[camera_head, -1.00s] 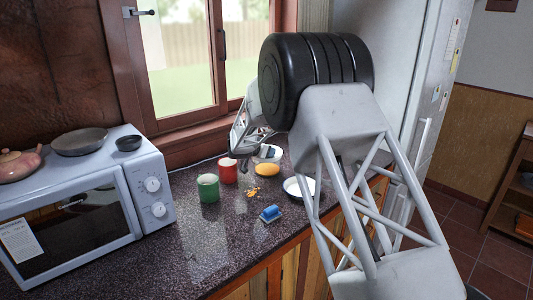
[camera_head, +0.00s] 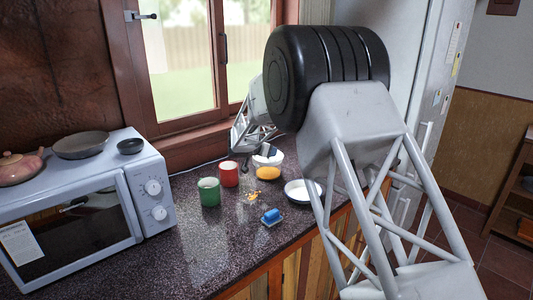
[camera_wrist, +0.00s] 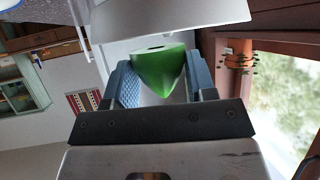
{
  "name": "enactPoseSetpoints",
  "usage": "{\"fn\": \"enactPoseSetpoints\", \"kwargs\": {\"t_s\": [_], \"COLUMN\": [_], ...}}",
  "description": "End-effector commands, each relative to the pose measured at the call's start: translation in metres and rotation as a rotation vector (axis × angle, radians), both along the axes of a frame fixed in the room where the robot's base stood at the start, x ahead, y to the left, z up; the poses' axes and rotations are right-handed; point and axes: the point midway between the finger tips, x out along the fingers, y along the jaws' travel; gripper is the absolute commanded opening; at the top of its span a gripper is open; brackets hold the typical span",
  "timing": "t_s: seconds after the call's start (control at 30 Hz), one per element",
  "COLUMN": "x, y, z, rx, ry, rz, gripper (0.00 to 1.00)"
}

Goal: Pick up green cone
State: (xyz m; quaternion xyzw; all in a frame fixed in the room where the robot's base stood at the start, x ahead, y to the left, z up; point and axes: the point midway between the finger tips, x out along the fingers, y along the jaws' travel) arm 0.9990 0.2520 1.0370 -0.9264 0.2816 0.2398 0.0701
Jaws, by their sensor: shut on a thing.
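The green cone (camera_wrist: 160,72) sits between the two blue-padded fingers of my gripper (camera_wrist: 158,85) in the wrist view. Both fingers press on its sides, so my gripper is shut on it. Its broad end, with a small dark slot, faces the top of the picture. In the head view my gripper (camera_head: 258,150) is at the back of the counter, by the white bowl (camera_head: 275,160). The cone cannot be made out there. A large pale form fills the top of the wrist view, close past the cone.
The microwave (camera_head: 80,205) is at left, the window (camera_head: 185,65) behind.

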Motion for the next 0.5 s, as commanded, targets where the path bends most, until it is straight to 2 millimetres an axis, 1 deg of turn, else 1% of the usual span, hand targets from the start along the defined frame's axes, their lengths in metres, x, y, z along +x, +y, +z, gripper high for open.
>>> {"fn": "enactPoseSetpoints", "kwargs": {"t_s": [0.03, 0.13, 0.5], "x": [-0.006, -0.017, -0.064], "y": [-0.001, -0.004, -0.016], "z": [0.004, 0.007, 0.013], "rx": [0.001, 0.0, 0.001], "ry": [-0.003, -0.005, -0.007], "rz": [0.0, 0.001, 0.001], "gripper": [0.17, 0.17, 0.17]}}
